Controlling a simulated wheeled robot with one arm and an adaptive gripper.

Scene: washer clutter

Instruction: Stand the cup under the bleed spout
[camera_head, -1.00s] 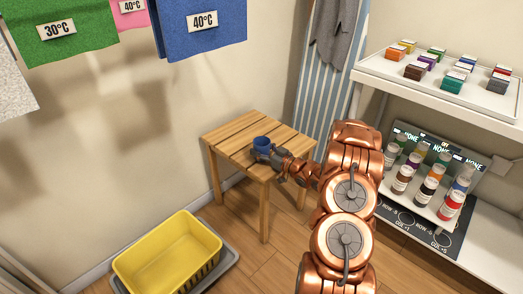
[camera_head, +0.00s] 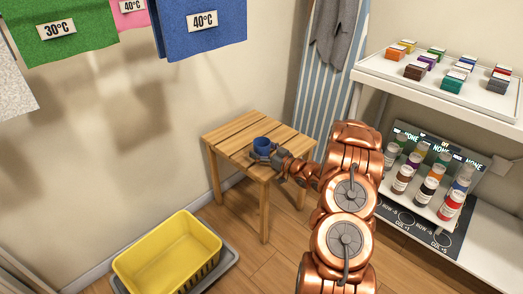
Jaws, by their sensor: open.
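A blue cup (camera_head: 262,144) stands upright on a slatted wooden stool (camera_head: 229,133). My gripper (camera_head: 262,156) is at the near side of the cup, low by the stool top. Its fingers are small and dark here; they are open, and I cannot tell whether they touch the cup. My copper arm reaches to it from the lower right. No bleed spout can be made out in this view.
A yellow basket (camera_head: 165,262) sits on the floor at the lower left. A white shelf (camera_head: 455,95) at the right holds small coloured boxes above and several bottles (camera_head: 450,205) below. Green (camera_head: 62,45) and blue (camera_head: 203,30) cloths hang at the upper left.

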